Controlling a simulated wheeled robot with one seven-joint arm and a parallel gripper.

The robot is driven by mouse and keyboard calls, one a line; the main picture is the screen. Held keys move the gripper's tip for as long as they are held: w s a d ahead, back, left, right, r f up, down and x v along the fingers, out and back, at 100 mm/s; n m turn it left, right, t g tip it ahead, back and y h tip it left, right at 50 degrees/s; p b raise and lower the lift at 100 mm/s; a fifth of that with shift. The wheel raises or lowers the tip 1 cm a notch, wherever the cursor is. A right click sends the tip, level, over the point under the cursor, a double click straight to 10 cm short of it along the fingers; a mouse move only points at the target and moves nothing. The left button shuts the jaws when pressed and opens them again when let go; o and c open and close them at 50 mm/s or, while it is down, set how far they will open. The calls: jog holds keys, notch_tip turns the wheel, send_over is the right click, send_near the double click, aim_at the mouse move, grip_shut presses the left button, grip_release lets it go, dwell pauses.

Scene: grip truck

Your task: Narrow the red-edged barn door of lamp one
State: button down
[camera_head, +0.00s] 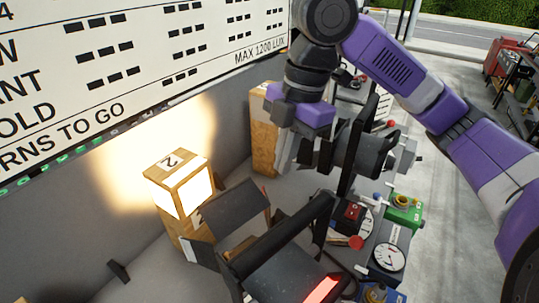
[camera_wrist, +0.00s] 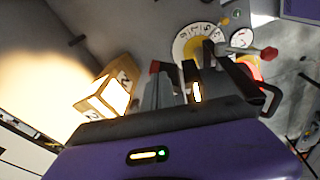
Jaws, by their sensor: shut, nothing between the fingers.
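A lamp with dark barn-door flaps (camera_head: 235,208) fills the lower middle of the head view. A red strip (camera_head: 322,290) marks the edge of its near flap, cut off by the bottom of the picture. I cannot read a number on this lamp. My gripper (camera_head: 284,168) points down above and behind these flaps, apart from the red edge. Its grey fingers are shut with nothing between them; they also show in the wrist view (camera_wrist: 161,75). I cannot make out the red-edged flap for certain in the wrist view.
A lit wooden block marked 2 (camera_head: 177,172) stands left, and another wooden block (camera_head: 263,135) behind. A second dark lamp (camera_head: 355,152) is close right of my gripper.

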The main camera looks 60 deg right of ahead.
aim_at(266, 194)
notch_tip(266, 194, down, 9)
jog(key=w+a+b, duration=0.1)
jog(key=b, duration=0.5)
jog(key=shift+r, duration=0.15)
jog(key=shift+w+a, duration=0.45)
dwell(0.3)
jog(key=shift+w+a, duration=0.2)
jog(key=shift+a, duration=0.05)
jog(key=shift+w+a, duration=0.3)
jog(key=shift+a, duration=0.05)
dwell(0.3)
jog(key=shift+w+a+p, duration=0.15)
jog(key=shift+a+p, duration=0.2)
jog(key=shift+a, duration=0.55)
jog(key=shift+w, duration=0.15)
jog(key=shift+w+d, duration=0.15)
jog(key=shift+w, duration=0.3)
